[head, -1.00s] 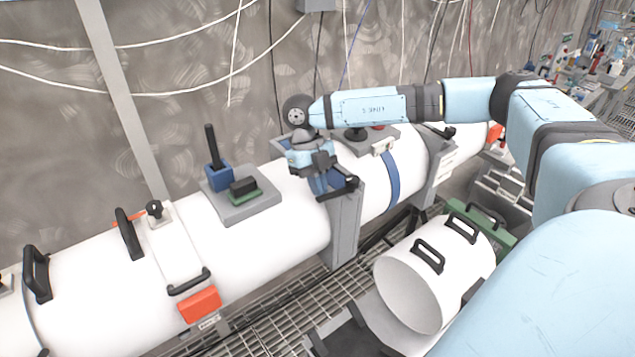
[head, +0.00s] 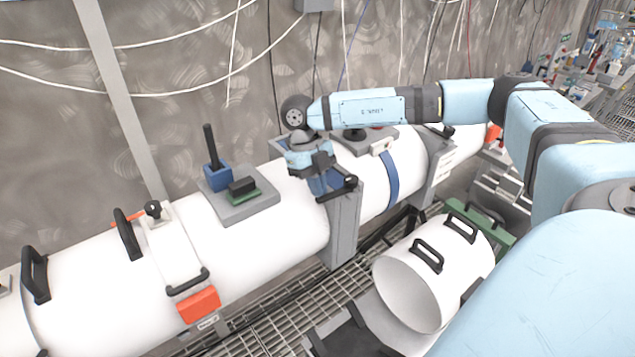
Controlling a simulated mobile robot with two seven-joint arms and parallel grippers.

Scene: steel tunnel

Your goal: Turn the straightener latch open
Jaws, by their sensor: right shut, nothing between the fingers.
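A long white tube (head: 275,222) with clamps and fittings runs across the view. My right gripper (head: 322,178) is at the tube's upper side, above a grey support (head: 345,225). It points down, and its fingers look shut with nothing seen between them. A black lever-like part (head: 340,189) shows right at the fingertips; I cannot tell whether it is the latch or whether the fingers touch it. The gripper hides part of the fitting there. A blue band (head: 391,178) wraps the tube to the right. My left gripper is out of view.
A grey plate with a blue block and upright black handle (head: 211,150) sits on the tube left of the gripper. A white strap with an orange block (head: 199,305) is farther left. A loose white cylinder (head: 405,285) with black handles lies below, over grating.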

